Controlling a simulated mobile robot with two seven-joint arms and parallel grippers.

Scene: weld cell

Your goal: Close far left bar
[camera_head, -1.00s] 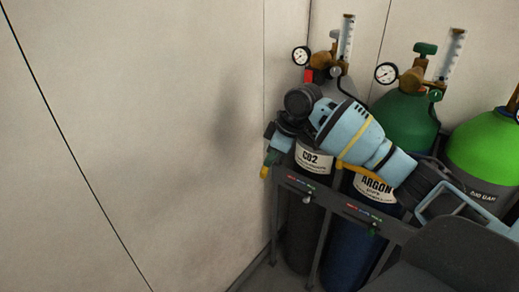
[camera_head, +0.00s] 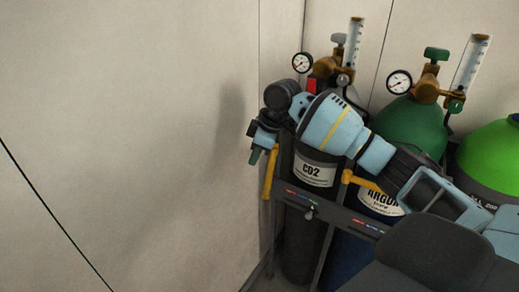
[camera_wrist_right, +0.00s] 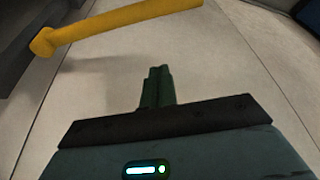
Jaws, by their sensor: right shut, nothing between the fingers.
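The far left bar is a yellow bar (camera_head: 269,174) at the left end of the gas bottle rack, left of the CO2 bottle (camera_head: 313,175). It points away from the rack's front in the head view. The bar also crosses the top of the right wrist view (camera_wrist_right: 125,24). My right gripper (camera_head: 254,157) is shut and empty, its dark green fingers just left of the bar. In the right wrist view the closed fingers (camera_wrist_right: 158,88) lie below the bar, with a visible gap. My left gripper is out of view.
A second yellow bar (camera_head: 362,181) sits before the argon bottle (camera_head: 378,201). Green bottles with gauges (camera_head: 400,82) stand behind my right arm. The dark rack rail (camera_head: 330,208) runs along the front. A bare wall (camera_head: 130,120) is at left.

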